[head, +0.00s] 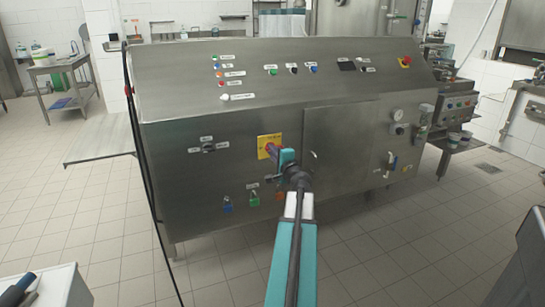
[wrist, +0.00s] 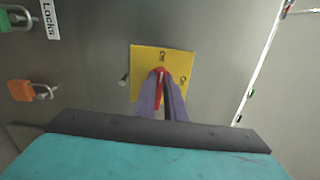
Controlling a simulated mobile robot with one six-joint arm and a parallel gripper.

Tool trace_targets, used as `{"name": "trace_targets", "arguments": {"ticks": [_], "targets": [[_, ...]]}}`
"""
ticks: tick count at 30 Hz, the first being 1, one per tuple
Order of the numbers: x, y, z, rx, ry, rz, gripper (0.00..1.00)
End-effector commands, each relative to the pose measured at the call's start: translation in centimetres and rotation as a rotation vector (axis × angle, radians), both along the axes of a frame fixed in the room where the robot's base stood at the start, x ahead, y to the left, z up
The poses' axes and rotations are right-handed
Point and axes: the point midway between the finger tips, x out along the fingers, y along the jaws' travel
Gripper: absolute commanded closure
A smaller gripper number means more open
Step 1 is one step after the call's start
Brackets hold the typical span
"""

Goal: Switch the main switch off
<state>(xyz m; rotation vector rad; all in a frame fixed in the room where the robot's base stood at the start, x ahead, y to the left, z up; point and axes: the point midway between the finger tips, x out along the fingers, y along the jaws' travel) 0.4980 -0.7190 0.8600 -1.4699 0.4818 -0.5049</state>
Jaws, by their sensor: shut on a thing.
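The main switch is a red knob (wrist: 161,72) on a yellow square plate (wrist: 146,60) on the steel front of the machine. The plate (head: 263,141) also shows in the head view, with a little of the red knob (head: 270,150) in front of it. My gripper (wrist: 161,84) is shut on the red knob, one finger on each side. In the head view my gripper (head: 276,155) reaches straight at the panel and covers the right part of the plate. The small marks on the plate are too blurred to read surely.
Padlocks hang below the switch: blue (head: 227,204), green (head: 254,198) and an orange one (wrist: 21,91) close to my arm. A selector (head: 208,148) sits to the left. A cabinet door (head: 345,140) with a handle is to the right. The tiled floor in front is clear.

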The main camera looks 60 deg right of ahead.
Motion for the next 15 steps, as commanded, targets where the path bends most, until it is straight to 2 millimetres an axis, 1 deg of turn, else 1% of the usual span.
{"name": "trace_targets", "arguments": {"ticks": [1, 15], "targets": [[0.02, 0.02, -0.36, -0.013, 0.008, 0.001, 1.0], [0.0, 0.04, -0.09, -0.05, 0.04, 0.0, 1.0]]}}
